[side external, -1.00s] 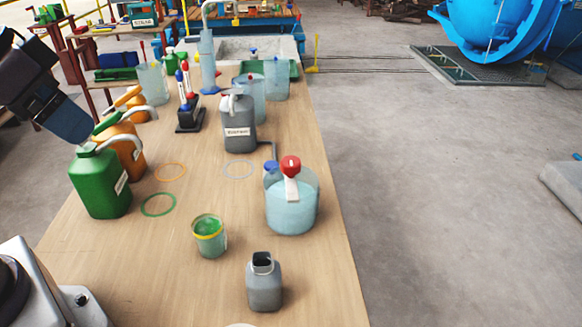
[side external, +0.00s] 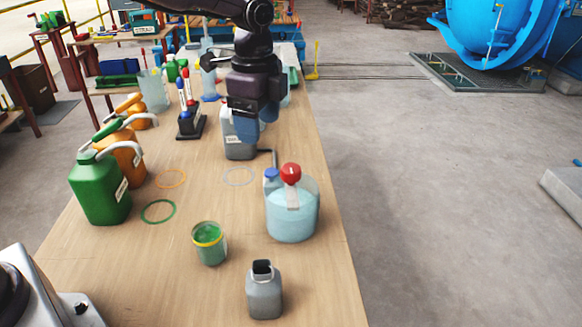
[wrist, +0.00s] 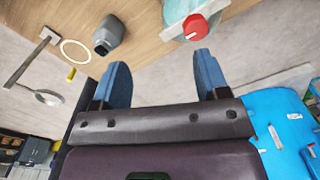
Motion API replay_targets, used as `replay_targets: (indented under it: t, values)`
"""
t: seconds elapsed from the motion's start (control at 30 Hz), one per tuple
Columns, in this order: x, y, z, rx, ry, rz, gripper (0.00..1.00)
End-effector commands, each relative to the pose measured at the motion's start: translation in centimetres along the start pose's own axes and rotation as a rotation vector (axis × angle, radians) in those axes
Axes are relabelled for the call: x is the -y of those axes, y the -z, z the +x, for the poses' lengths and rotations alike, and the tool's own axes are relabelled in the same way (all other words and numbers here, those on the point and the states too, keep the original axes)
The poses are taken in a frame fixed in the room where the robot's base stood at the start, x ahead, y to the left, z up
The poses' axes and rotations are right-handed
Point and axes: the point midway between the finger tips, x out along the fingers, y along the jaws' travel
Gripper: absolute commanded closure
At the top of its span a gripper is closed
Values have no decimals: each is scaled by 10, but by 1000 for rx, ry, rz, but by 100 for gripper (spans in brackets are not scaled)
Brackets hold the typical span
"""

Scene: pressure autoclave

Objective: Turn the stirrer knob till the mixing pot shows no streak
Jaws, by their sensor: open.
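The mixing pot (side external: 292,222) is a clear round vessel of pale blue liquid at the table's right side. No distinct streak can be made out in it at this size. The red stirrer knob (side external: 290,172) sits on a pale bracket at its top; the knob also shows in the wrist view (wrist: 195,27), with a small white mark. My gripper (side external: 256,128) is above and behind the pot, in front of the grey labelled canister, apart from the knob. In the wrist view its blue fingers (wrist: 160,82) are spread with nothing between them, and the knob lies beyond the right finger.
A small blue-capped bottle (side external: 271,178) stands against the pot's left. A grey open-necked jug (side external: 264,290) and a green-filled cup (side external: 209,243) stand nearer. Green (side external: 100,190) and orange (side external: 120,158) cans line the left. The table between them is mostly clear.

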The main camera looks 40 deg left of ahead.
Motion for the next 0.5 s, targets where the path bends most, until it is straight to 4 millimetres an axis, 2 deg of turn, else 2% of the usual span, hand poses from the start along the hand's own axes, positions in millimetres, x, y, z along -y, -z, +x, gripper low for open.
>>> replay_targets:
  t: [0.03, 0.17, 0.23, 0.33, 0.5]
  values:
    - [14, 12, 14, 3, -19, 140, 32]
    - [42, 31, 26, -3, -31, 517, 32]
    - [52, 36, 21, -7, -18, 694, 32]
    - [59, 38, 2, -7, 11, 898, 32]
    - [57, 36, 0, -3, -9, 1092, 32]
